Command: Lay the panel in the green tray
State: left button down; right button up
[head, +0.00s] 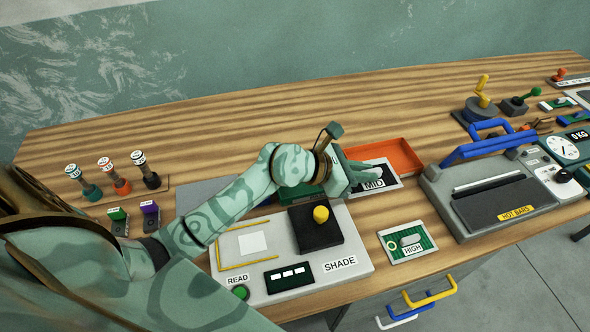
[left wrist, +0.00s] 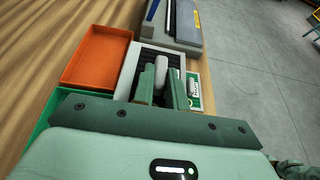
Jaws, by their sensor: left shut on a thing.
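The dark panel labelled MID (head: 377,178), with a white border, is partly covered by my left gripper (head: 352,172). In the left wrist view, my left gripper (left wrist: 162,88) is shut on the pale grip of this panel (left wrist: 126,78). I cannot tell whether the panel touches the table. The green tray (head: 331,190) is mostly hidden behind my left arm; its edge shows at the left of the left wrist view (left wrist: 43,117). A green panel labelled HIGH (head: 408,243) lies on the table, right of the SHADE device. My right gripper is not in view.
An orange tray (head: 411,157) stands just behind the MID panel. The SHADE device (head: 350,262) with a yellow knob is in front. A grey press with a blue handle (head: 490,147) stands to the right. Several small stamps (head: 107,172) stand at the left. The table's back is clear.

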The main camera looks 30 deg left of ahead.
pick_arm(q)
jog(key=w+a+f+b, duration=0.1)
jog(key=a+f, duration=0.2)
jog(key=a, duration=0.1)
jog(key=w+a+f+b, duration=0.2)
jog(key=a+f, duration=0.1)
jog(key=a, duration=0.1)
jog(key=w+a+f+b, duration=0.1)
jog(key=a+f+b, duration=0.1)
jog(key=a+f, duration=0.1)
jog(key=shift+w+a, duration=0.25)
jog(key=shift+a, duration=0.6)
jog(key=f+b, duration=0.1)
jog(key=f, duration=0.1)
jog(key=f+b, duration=0.1)
jog(key=f, duration=0.1)
jog(key=shift+w+a, duration=0.1)
jog(key=shift+a, duration=0.3)
jog(key=shift+r, duration=0.15)
jog(key=shift+f+b, duration=0.45)
jog(key=shift+f, duration=0.2)
jog(key=c, duration=1.4)
grip_release()
